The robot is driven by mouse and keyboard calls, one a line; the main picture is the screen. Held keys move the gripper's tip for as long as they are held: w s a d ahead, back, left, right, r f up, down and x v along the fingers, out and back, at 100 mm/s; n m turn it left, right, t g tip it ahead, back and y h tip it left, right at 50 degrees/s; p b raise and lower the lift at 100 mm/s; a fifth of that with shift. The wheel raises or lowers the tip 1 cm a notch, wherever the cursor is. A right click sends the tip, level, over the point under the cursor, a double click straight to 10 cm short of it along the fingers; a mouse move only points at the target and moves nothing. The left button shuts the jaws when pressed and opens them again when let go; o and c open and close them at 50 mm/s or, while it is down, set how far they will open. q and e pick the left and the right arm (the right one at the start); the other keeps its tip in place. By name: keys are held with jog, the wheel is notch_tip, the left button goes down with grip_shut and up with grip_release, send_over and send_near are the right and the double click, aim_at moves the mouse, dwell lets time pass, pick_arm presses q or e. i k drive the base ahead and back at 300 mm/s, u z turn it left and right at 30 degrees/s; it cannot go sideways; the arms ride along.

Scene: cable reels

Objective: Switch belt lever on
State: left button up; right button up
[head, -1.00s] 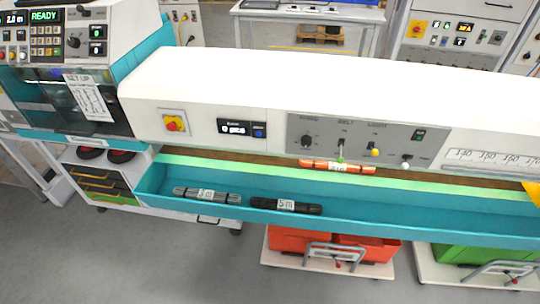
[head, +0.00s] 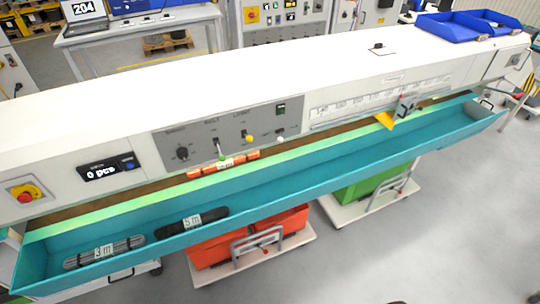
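The grey control panel (head: 232,132) is on the front of the long white machine. An orange cable bundle (head: 225,165) with a white label lies on the belt just below the belt lever. Neither of my grippers is in view.
A teal trough (head: 300,180) runs along the machine's front, holding a grey 3 m bundle (head: 104,252) and a black 5 m bundle (head: 192,221). A yellow flap (head: 384,120) juts out at right. Red bins (head: 212,252) and a green bin (head: 362,187) stand below on carts.

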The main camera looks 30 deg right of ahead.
aim_at(222, 158)
jog(key=z, duration=1.1)
jog(key=k, duration=0.65)
jog(key=z, duration=0.5)
jog(key=i, duration=1.1)
jog(key=u, duration=0.8)
